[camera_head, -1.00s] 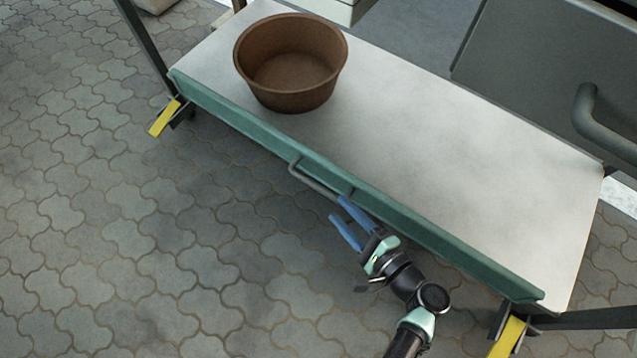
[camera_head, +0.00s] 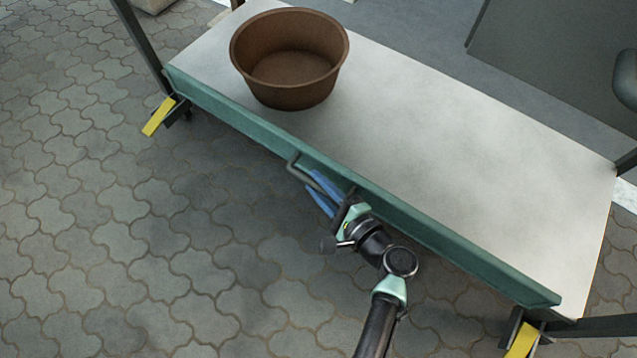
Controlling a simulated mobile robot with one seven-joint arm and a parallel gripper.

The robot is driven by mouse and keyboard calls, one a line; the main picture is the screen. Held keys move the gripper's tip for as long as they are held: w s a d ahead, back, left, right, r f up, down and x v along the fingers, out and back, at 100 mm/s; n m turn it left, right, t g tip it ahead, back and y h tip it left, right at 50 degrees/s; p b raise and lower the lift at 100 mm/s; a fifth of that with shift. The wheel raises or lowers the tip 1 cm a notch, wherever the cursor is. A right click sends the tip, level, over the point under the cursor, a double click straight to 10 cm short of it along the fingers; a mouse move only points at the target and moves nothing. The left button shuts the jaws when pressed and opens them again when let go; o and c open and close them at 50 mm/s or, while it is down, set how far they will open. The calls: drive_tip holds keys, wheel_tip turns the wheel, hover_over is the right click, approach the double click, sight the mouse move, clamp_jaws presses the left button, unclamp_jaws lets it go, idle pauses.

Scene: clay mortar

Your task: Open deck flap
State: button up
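The deck flap (camera_head: 400,223) is a long green panel hanging along the front edge of the white deck (camera_head: 450,130). A dark bar handle (camera_head: 294,167) sticks out from its front, left of the middle. My gripper (camera_head: 314,188) is at this handle, its blue fingers pointing up and left along the bar. The fingers hide part of the bar and look close together. I cannot tell whether they are closed on it.
A brown round pot (camera_head: 289,60) stands on the deck at the back left. Yellow levers (camera_head: 158,116) sit by the legs at both ends, the other at the lower right (camera_head: 523,340). The paved floor (camera_head: 130,240) in front is clear.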

clamp_jaws()
idle(1.1)
